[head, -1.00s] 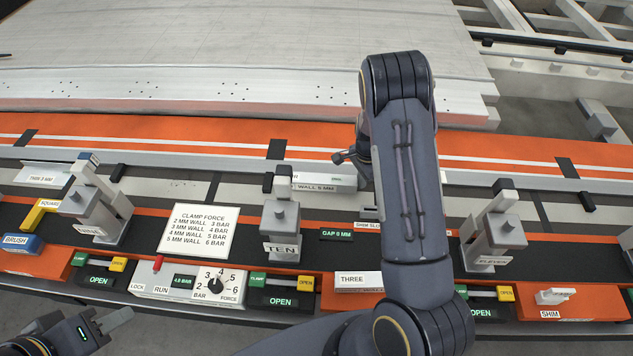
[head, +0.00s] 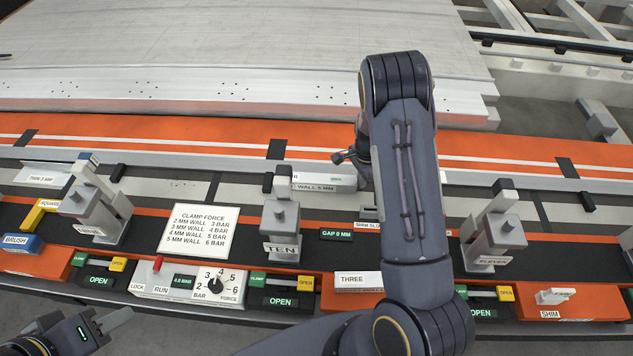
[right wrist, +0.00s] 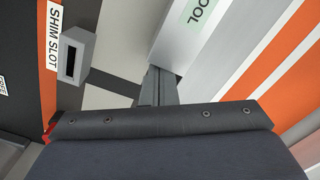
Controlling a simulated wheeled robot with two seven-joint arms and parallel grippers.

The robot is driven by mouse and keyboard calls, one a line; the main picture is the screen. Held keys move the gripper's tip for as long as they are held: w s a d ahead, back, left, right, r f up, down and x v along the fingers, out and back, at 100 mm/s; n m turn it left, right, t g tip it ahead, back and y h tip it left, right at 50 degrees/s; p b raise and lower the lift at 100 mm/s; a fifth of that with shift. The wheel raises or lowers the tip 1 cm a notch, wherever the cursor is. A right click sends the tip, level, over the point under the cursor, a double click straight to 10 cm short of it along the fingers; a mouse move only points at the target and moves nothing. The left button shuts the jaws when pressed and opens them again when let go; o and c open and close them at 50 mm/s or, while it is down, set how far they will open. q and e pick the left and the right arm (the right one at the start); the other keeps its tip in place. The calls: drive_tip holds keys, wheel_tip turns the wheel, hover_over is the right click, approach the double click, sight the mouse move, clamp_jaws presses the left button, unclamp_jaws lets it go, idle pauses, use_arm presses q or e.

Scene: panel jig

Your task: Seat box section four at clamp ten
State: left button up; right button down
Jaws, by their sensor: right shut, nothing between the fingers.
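A pale box section (head: 325,182) labelled "WALL 5 MM" lies behind clamp ten (head: 281,225), partly hidden by the clamp and my right arm; its number cannot be read. Clamp ten's panel (head: 283,301) reads "OPEN", and a display in front of the rail reads "GAP 0 MM" (head: 336,234). My right gripper (right wrist: 158,82) is shut and empty; in the right wrist view its fingers are close beside a pale bar with a green label (right wrist: 196,18). Whether they touch cannot be told. My left gripper (head: 108,325) is at the lower left, away from the clamps, its finger opening unclear.
A force dial (head: 216,284) and a clamp force chart (head: 199,230) stand left of clamp ten. Clamp nine (head: 95,208) and clamp eleven (head: 493,230) flank it. A shim slot block (right wrist: 74,56) sits near the right gripper. A white shim (head: 555,296) lies at the right.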

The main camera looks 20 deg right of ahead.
drive_tip(key=shift+w+a, duration=0.35)
drive_tip(key=shift+a, duration=0.2)
drive_tip(key=shift+s+d, duration=0.1)
idle(0.3)
drive_tip(key=shift+s+d, duration=0.4)
drive_tip(key=shift+d, duration=0.4)
wheel_tip(320, 180, up, 8)
drive_tip(key=p, duration=0.3)
drive_tip(key=shift+p, duration=0.4)
